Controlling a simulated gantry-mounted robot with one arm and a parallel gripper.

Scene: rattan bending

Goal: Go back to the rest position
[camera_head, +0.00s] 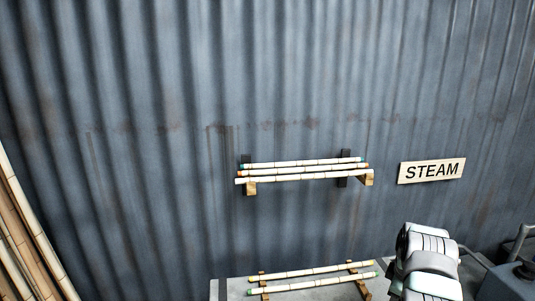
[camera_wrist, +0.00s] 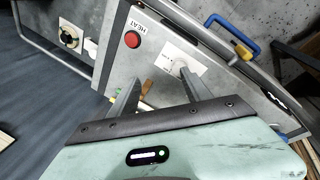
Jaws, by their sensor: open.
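My gripper (camera_wrist: 160,98) shows in the wrist view with its two fingers apart and nothing between them. Beyond the fingers is a grey panel (camera_wrist: 125,72) with a red button (camera_wrist: 132,39) beside the label HEAT. In the head view only part of my arm shows at the lower right, and the gripper's fingers are not visible there.
Several rattan poles (camera_head: 302,171) rest on a wall rack. Two more poles (camera_head: 310,277) lie on supports on a grey table (camera_head: 232,288). A STEAM sign (camera_head: 432,171) is on the corrugated wall. A blue handle (camera_wrist: 232,32) rises from the panel's far side. Long poles (camera_head: 28,245) lean at left.

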